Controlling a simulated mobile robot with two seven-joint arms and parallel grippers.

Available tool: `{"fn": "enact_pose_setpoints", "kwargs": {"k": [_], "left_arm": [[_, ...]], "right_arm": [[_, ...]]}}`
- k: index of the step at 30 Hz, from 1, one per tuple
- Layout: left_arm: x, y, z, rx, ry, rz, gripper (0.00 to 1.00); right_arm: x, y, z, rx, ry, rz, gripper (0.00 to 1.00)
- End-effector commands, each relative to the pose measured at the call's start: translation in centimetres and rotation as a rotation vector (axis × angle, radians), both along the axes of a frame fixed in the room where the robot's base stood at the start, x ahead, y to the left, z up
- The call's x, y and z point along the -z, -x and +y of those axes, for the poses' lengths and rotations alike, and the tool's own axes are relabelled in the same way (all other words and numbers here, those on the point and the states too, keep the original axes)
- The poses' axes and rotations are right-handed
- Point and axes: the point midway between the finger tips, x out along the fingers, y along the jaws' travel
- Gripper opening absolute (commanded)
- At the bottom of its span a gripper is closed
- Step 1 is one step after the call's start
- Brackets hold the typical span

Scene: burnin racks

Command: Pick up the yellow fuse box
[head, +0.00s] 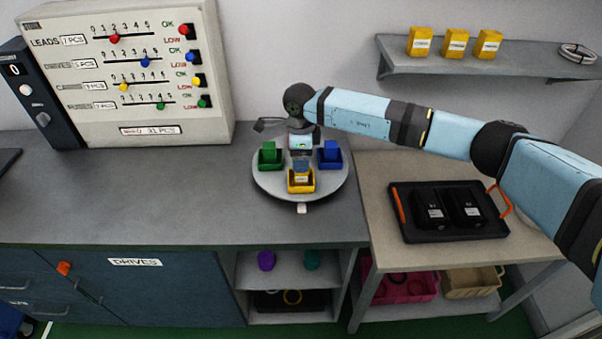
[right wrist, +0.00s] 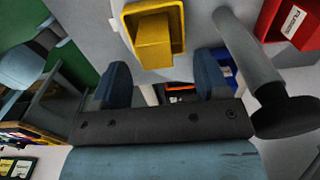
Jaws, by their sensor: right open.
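The yellow fuse box (right wrist: 154,43) sits in a yellow bin (right wrist: 181,22) in the right wrist view. In the head view that yellow bin (head: 301,188) is at the front of a round grey turntable (head: 268,187), and my gripper partly covers its contents. My right gripper (right wrist: 162,72) is open and empty, its two dark blue fingers spread on either side of the line to the box and apart from it. In the head view my right gripper (head: 301,164) is over the turntable, just behind and above the yellow bin. My left gripper is not in view.
A green bin (head: 270,165) and a blue bin (head: 330,164) flank the yellow one. A red bin (right wrist: 292,25) shows in the right wrist view. A black tray (head: 405,233) lies on the right table. More yellow boxes (head: 455,44) stand on the shelf (head: 400,62). The left counter is mostly clear.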

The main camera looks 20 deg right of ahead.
Motion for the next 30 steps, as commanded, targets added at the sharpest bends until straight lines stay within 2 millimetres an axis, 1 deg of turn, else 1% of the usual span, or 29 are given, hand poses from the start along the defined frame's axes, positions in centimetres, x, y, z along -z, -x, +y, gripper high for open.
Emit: {"fn": "enact_pose_setpoints", "kwargs": {"k": [1, 4, 6, 8, 10, 15, 17, 18, 20, 21, 22, 30], "left_arm": [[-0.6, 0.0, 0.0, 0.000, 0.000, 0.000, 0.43], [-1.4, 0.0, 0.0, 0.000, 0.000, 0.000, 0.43], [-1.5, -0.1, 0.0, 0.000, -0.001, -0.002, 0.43], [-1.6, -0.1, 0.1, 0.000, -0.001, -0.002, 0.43], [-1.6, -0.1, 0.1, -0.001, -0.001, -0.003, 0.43], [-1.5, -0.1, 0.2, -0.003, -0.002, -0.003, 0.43], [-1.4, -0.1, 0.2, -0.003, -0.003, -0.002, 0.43], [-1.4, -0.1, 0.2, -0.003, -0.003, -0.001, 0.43], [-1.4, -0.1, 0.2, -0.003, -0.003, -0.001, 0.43], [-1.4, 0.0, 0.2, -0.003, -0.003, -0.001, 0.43], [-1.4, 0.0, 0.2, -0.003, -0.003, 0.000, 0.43], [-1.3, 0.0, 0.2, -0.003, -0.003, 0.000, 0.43]], "right_arm": [[0.5, 0.3, 0.0, 0.000, 0.000, 0.003, 0.68], [2.0, 0.8, 0.0, 0.000, 0.000, 0.005, 0.68], [3.2, 0.7, 0.1, 0.000, 0.000, 0.004, 0.68], [3.8, 0.6, 0.1, 0.000, -0.001, 0.003, 0.68], [4.2, 0.6, 0.0, 0.000, -0.002, 0.002, 0.68], [4.3, 0.6, 0.0, 0.000, -0.001, 0.001, 0.68], [4.3, 0.6, 0.0, 0.000, -0.001, 0.001, 0.54], [4.3, 0.6, 0.0, 0.000, -0.001, 0.001, 0.45], [4.2, 0.6, 0.0, 0.000, -0.001, 0.001, 0.31], [4.2, 0.6, 0.0, 0.000, -0.001, 0.001, 0.22], [4.2, 0.6, 0.0, 0.000, -0.001, 0.001, 0.15], [4.2, 0.6, 0.0, 0.000, -0.001, 0.001, 0.14]]}}
